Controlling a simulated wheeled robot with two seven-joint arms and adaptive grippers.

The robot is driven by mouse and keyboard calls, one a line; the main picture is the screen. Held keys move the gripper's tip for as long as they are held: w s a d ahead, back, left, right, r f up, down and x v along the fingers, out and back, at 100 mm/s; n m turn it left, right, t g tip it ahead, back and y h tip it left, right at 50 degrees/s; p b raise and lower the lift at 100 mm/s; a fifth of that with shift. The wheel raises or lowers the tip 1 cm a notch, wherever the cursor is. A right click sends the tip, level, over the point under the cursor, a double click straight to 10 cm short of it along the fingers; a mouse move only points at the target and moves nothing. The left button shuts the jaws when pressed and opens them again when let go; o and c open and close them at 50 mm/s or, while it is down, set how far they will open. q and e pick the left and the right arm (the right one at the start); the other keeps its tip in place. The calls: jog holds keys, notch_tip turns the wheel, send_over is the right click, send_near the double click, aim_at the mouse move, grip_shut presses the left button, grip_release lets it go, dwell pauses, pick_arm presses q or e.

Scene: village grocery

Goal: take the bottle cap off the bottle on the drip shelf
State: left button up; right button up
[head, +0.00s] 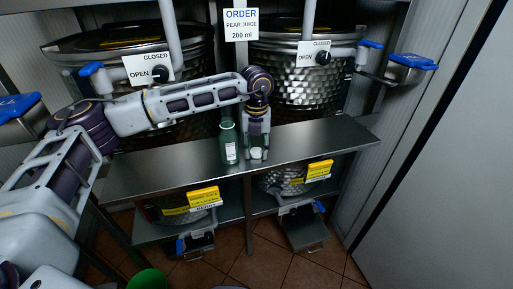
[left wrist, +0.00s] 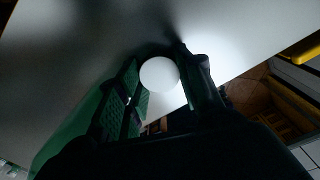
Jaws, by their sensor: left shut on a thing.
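The green bottle (head: 229,148) with a pale label stands upright on the steel drip shelf (head: 150,180) in the head view. Its top lies close under my left arm and is too small to make out. My left gripper (head: 257,154) points down just right of the bottle, low over the shelf. It is shut on the white round bottle cap (left wrist: 159,73), which sits between the fingertips in the left wrist view, apart from the bottle. Green of the bottle (left wrist: 70,137) shows at the left there. My right gripper is not in view.
Two large metal vats (head: 300,85) with taps stand behind the shelf. A sign (head: 240,24) reads "ORDER PEAR JUICE 200 ml". The shelf's right end and left part are clear.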

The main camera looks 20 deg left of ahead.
aim_at(256, 151)
pick_arm(q)
jog(key=shift+f, duration=0.15)
jog(key=o, duration=1.1)
jog(key=shift+r, duration=0.2)
notch_tip(256, 151, up, 12)
jog(key=b, duration=0.2)
jog(key=shift+b, duration=0.3)
jog(key=shift+f, duration=0.1)
